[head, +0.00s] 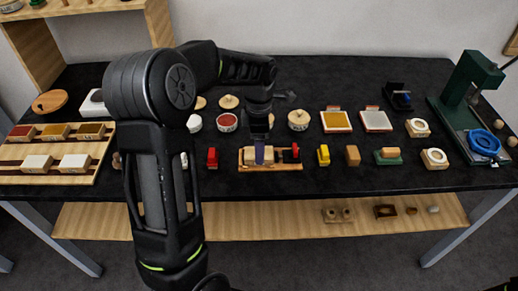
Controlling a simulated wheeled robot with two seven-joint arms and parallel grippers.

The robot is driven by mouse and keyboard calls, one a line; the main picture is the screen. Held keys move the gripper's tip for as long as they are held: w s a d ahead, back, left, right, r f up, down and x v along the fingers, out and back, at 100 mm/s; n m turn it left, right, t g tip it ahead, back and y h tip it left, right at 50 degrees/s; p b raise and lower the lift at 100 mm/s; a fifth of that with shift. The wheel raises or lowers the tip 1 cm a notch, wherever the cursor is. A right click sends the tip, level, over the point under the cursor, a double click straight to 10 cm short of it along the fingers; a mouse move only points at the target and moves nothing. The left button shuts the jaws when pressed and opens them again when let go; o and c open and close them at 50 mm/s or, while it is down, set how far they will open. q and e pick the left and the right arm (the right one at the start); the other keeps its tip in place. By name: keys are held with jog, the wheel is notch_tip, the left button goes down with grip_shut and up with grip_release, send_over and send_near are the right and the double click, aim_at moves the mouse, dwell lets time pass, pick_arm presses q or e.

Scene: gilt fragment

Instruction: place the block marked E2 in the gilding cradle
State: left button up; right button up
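A wooden cradle (285,167) with a red knob (295,150) stands near the front middle of the table, probably the gilding cradle. A pale block (250,157) shows in it, partly hidden by my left gripper (259,160). That gripper points down at the cradle; I cannot tell whether its fingers are shut on the block. Two pale blocks (37,162) (75,162) lie in the front row of a wooden rack at the left. Marks such as E2 are too small to read. My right gripper is not in view.
The rack (50,178) also holds red, ochre and brown-topped blocks. A red item (212,158) stands left of the cradle, a yellow one (323,155) right of it. Jars and flat pads stand behind. A green press (468,85) stands far right. My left arm hides part of the table.

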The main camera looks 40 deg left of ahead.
pick_arm(q)
notch_tip(320, 180, up, 10)
jog(key=shift+b, duration=0.35)
dwell(2.3)
